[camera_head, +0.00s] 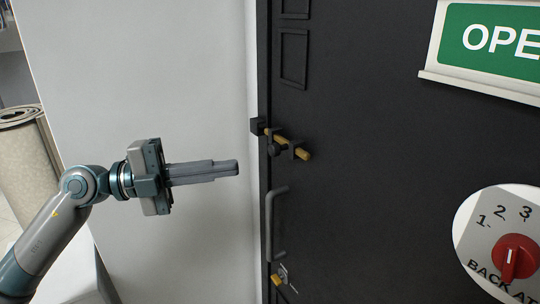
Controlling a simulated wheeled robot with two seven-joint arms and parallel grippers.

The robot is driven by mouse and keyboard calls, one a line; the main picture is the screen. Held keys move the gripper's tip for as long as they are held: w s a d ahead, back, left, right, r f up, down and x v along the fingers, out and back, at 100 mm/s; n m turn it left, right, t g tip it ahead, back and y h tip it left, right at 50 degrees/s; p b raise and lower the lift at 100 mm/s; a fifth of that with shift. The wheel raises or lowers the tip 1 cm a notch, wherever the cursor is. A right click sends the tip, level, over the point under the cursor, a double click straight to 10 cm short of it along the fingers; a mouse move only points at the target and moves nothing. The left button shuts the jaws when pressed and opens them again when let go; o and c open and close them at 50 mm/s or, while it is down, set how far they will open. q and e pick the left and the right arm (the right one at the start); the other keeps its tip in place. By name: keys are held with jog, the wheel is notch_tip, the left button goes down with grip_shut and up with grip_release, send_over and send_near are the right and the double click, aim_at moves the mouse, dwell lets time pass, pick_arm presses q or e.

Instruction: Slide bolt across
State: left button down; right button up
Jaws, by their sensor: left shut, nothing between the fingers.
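A brass bolt (304,154) lies in dark brackets on the black door (360,200), near its left edge. A small dark knob or bracket part (273,150) hangs at the bolt's middle. A dark keeper block (257,126) sits at the door's left edge, and the bolt's left end appears to reach close to it; I cannot tell whether it is inside. My left gripper (237,167) is shut and empty. It points right, in front of the pale wall, left of the bolt and a little lower, apart from it. My right gripper is out of view.
A grey pull handle (272,222) stands below the bolt, with a brass lock piece (277,280) lower down. A green OPEN sign (490,40) and a dial sign with a red knob (515,257) are at the right. A beige roll (25,170) stands far left.

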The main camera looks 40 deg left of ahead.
aim_at(277, 145)
pick_arm(q)
jog(key=shift+d, duration=0.1)
jog(key=shift+f+p+x, duration=0.3)
jog(key=shift+p+x, duration=2.05)
jog(key=shift+x, duration=2.65)
jog(key=a, duration=0.1)
jog(key=w+a, duration=0.1)
jog(key=a, duration=0.1)
jog(key=shift+w+a, duration=0.35)
jog(key=shift+w, duration=0.05)
jog(key=shift+a+f, duration=0.1)
